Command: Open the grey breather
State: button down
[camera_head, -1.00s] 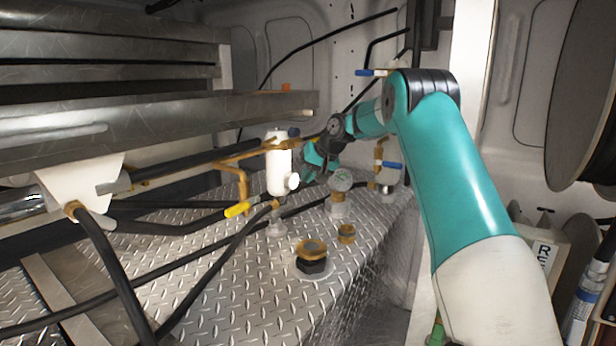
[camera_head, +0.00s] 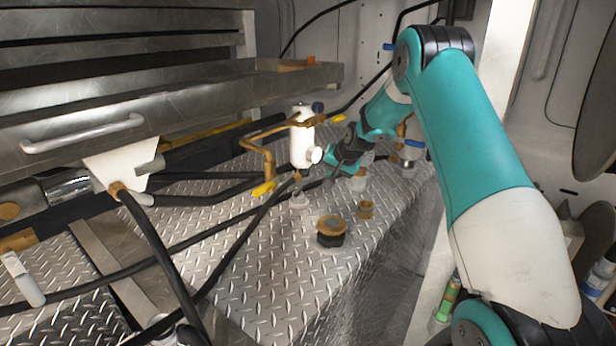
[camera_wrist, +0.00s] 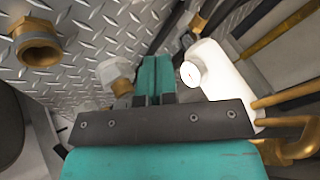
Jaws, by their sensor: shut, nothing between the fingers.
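My gripper (camera_head: 347,160) is shut and empty, low over the tread-plate deck, just right of a white cylinder (camera_head: 302,147). Its teal fingers (camera_wrist: 155,78) show pressed together in the wrist view. A grey fitting (camera_wrist: 117,72) with a brass neck is just left of the fingers there. In the head view a grey fitting (camera_head: 357,182) stands just under the gripper, partly hidden by it. I cannot tell for sure which grey part is the breather.
Brass pipes and a yellow-handled valve (camera_head: 263,188) crowd the cylinder's left. Black hoses (camera_head: 160,260) cross the left. A blue-handled valve (camera_head: 413,143) stands behind.

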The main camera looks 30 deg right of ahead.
aim_at(298, 193)
jog(key=shift+f, duration=0.15)
jog(key=p+x, duration=0.2)
jog(key=x, duration=0.8)
jog(key=shift+a, duration=0.1)
jog(key=shift+w+a+p, duration=0.8)
jog(key=shift+w+a, duration=0.05)
jog(key=shift+w, duration=0.2)
jog(key=shift+w+a, duration=0.35)
jog(key=shift+w, duration=0.2)
jog(key=shift+b, duration=0.3)
